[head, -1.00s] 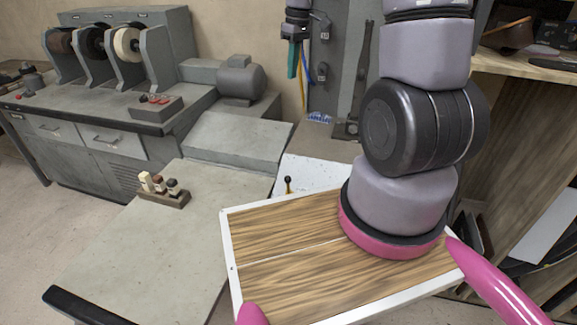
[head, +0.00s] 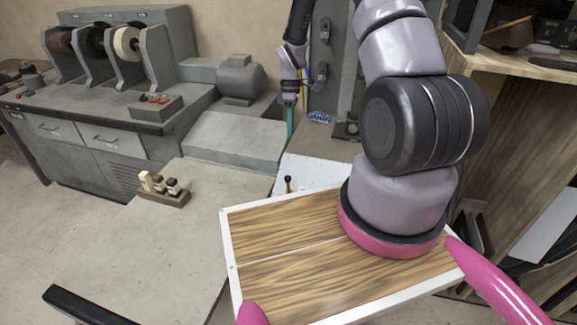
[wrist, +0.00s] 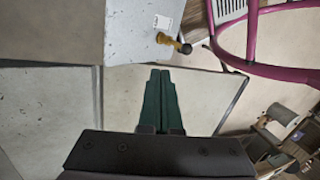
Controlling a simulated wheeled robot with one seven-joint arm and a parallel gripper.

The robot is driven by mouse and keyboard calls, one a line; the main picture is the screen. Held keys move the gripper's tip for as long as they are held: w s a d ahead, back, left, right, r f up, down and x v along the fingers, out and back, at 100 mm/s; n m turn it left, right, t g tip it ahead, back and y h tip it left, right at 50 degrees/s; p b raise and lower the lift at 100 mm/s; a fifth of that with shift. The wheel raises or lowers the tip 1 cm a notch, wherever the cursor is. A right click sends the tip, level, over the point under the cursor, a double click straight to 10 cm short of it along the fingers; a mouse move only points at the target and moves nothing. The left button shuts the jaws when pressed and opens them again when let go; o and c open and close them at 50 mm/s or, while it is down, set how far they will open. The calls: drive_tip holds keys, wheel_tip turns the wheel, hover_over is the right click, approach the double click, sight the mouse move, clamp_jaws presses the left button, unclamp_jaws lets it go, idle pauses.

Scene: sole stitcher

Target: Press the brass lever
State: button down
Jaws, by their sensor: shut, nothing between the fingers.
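The brass lever (head: 288,186) is a short brass stem with a black knob. In the head view it stands just behind the far edge of my wooden-topped base. In the wrist view the lever (wrist: 173,41) shows beyond my fingertips, a little to the right, at the edge of a light grey panel. My gripper (head: 290,131) points downward above and behind the lever in the head view. Its dark green fingers are together and empty in the wrist view (wrist: 160,72). A gap shows between the fingertips and the lever.
A grey worktop (head: 150,245) at the left bears a small wooden block with pegs (head: 163,188). A machine with wheels and a motor (head: 240,80) stands behind it. A grey cabinet (head: 345,50) rises behind my gripper. Wooden shelves (head: 520,120) stand at the right.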

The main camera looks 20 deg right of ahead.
hover_over(288, 185)
drive_tip(key=w+d, duration=0.1)
drive_tip(key=w, duration=0.2)
wheel_tip(288, 185, down, 10)
drive_tip(key=shift+w+f, duration=0.15)
